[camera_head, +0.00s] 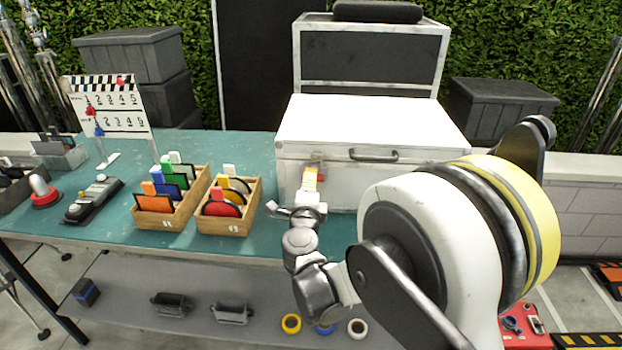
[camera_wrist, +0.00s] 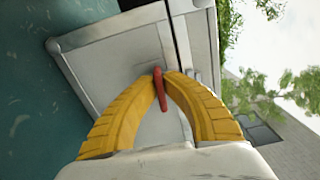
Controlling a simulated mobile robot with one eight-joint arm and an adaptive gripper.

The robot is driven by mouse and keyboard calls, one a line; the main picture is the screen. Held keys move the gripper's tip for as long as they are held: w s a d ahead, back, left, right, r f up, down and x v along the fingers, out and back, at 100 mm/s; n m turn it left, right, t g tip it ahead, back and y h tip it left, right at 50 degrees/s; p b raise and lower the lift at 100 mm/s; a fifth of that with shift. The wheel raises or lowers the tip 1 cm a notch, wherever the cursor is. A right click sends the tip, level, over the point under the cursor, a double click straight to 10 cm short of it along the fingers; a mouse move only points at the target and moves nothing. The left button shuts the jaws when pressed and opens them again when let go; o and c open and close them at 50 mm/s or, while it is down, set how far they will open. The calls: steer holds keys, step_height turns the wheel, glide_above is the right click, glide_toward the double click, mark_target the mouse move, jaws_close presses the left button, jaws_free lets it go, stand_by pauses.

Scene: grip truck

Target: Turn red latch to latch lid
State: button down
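A white case (camera_head: 430,172) stands on the teal table with its white lid (camera_head: 370,122) down. The red latch (camera_head: 321,166) is on the case's front, left of the dark handle (camera_head: 373,156). In the wrist view the red latch (camera_wrist: 161,92) is a narrow bar, seen beside the lid seam. My gripper (camera_head: 311,176) is at the case front; its two yellow fingers come together in the wrist view (camera_wrist: 163,73), their tips on either side of the latch and closed around it. The latch's base is partly hidden by the fingertips.
Two wooden boxes (camera_head: 231,228) of coloured pieces stand left of my gripper. A clapperboard (camera_head: 110,107) and a black control panel (camera_head: 93,198) are farther left. A black-fronted case (camera_head: 370,62) stands behind the lid. The lower shelf (camera_head: 200,275) holds tape rolls.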

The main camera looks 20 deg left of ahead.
steer(key=shift+n, duration=0.5)
steer(key=c, duration=1.5)
jaws_free()
steer(key=shift+c, duration=0.2)
steer(key=shift+s, duration=0.1)
steer(key=v, duration=1.2)
